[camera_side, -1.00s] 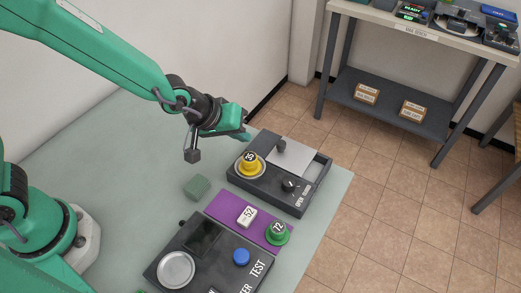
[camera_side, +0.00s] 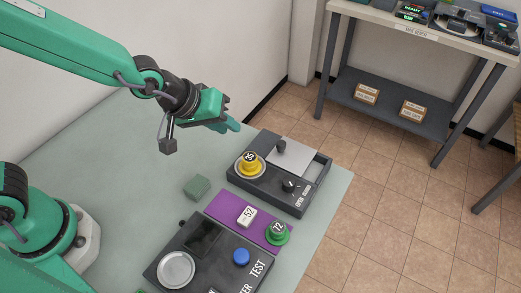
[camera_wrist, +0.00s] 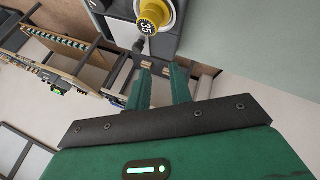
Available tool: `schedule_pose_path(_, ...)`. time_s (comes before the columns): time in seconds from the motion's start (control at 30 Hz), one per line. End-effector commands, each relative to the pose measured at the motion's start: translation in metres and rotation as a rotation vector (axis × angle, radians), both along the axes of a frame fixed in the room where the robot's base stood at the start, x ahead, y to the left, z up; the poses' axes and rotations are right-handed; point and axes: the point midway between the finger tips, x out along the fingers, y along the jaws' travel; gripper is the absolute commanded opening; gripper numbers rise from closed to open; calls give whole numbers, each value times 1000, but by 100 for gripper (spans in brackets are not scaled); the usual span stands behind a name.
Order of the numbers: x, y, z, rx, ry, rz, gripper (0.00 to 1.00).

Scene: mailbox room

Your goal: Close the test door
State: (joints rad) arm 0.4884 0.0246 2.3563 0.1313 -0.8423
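A dark box (camera_side: 236,178) labelled "OPEN GUARD" lies at the table's far right. It has a light grey flat panel (camera_side: 293,157) with a black handle (camera_side: 281,147), and an open-looking recess at its right end. The panel may be the test door; I cannot be sure. A dark panel labelled "TEST" (camera_side: 220,255) lies nearer. My gripper (camera_side: 228,114) hangs above and left of the box, apart from it. In the wrist view its fingers (camera_wrist: 163,85) are apart with nothing held, below the yellow piece in the picture.
A yellow numbered piece (camera_side: 249,160) sits on the box, also in the wrist view (camera_wrist: 152,14). A purple mat (camera_side: 225,205) bears a white tag (camera_side: 247,216) and a green numbered piece (camera_side: 278,233). A green block (camera_side: 197,187) lies left. A bench (camera_side: 430,38) stands beyond.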

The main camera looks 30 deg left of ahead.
Motion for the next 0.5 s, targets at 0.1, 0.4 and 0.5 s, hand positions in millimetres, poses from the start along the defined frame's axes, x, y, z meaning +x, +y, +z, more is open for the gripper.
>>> schedule_pose_path(0.1,4,-3,0,-4,17,14,43)
schedule_pose_path(0.4,32,-25,-1,-23,167,142,43)
schedule_pose_path(0.5,44,-35,-1,-26,240,214,43)
